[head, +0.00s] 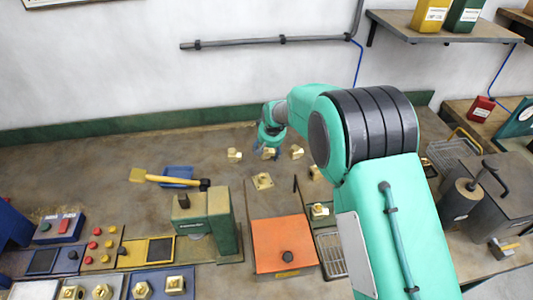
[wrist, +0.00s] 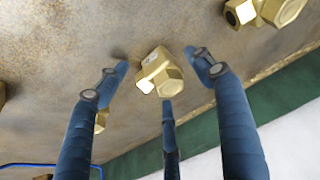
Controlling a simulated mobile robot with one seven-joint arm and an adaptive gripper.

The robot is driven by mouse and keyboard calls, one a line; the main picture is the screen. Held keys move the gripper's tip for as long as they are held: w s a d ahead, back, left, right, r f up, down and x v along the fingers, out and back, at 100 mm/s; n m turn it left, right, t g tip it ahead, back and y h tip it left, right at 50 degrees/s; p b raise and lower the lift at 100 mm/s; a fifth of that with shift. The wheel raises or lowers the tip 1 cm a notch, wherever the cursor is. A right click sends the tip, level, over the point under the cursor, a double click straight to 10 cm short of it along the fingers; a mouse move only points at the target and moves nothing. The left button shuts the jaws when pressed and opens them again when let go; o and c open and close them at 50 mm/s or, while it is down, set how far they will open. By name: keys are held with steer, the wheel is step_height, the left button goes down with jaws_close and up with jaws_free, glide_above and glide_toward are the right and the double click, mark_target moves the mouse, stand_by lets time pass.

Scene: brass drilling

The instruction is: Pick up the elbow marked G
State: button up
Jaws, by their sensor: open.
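A brass elbow (wrist: 160,74) sits on the brown worktop between the spread blue fingers of my gripper (wrist: 157,64) in the wrist view. The fingers are open around it, and I see none clearly pressing on it. A pale mark shows on its side, but I cannot read a letter. In the head view my gripper (head: 271,139) is low at the back of the bench, partly covering a brass piece (head: 268,153) under it. Other brass fittings lie at its left (head: 234,155) and right (head: 297,152). No G is legible on any.
Another fitting lies at the upper right (wrist: 262,12) of the wrist view, apart from the fingers. A green skirting (wrist: 200,140) and the wall close off the back. A green machine (head: 205,222) and an orange box (head: 283,243) stand in front.

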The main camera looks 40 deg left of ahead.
jaws_close()
stand_by(0.4)
steer(key=shift+r, duration=0.2)
step_height(320, 180, up, 10)
steer(key=shift+f+p, duration=0.1)
steer(key=shift+p, duration=1)
